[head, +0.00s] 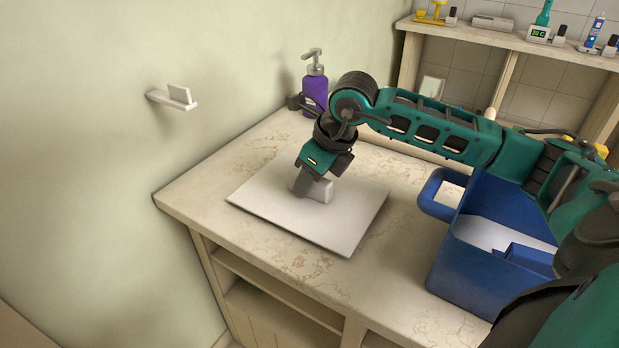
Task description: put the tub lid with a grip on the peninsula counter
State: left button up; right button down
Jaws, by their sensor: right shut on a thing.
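The tub lid (343,220) is a flat, white, square plate with a raised block-like grip (325,190) near its middle. My right gripper (312,188) points down from above and is shut on this grip, hiding part of it. The lid is level over the marbled counter (265,262), near its left end; I cannot tell whether it touches the top or is held just above it. My left gripper is not in view.
A purple pump bottle (315,90) stands at the back by the wall. A blue bin (470,260) with a handle stands to the right. A shelf (480,38) behind carries several small items. A small white holder (175,98) is on the left wall. The counter's front left is clear.

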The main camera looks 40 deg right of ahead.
jog(key=shift+f, duration=0.1)
jog(key=c, duration=0.8)
grip_release()
jog(key=shift+d+r, duration=0.1)
jog(key=shift+r, duration=0.35)
jog(key=p+v, duration=0.1)
jog(key=v, duration=1)
jog(key=shift+r+p, duration=0.2)
jog(key=shift+p, duration=0.1)
jog(key=shift+s, duration=0.15)
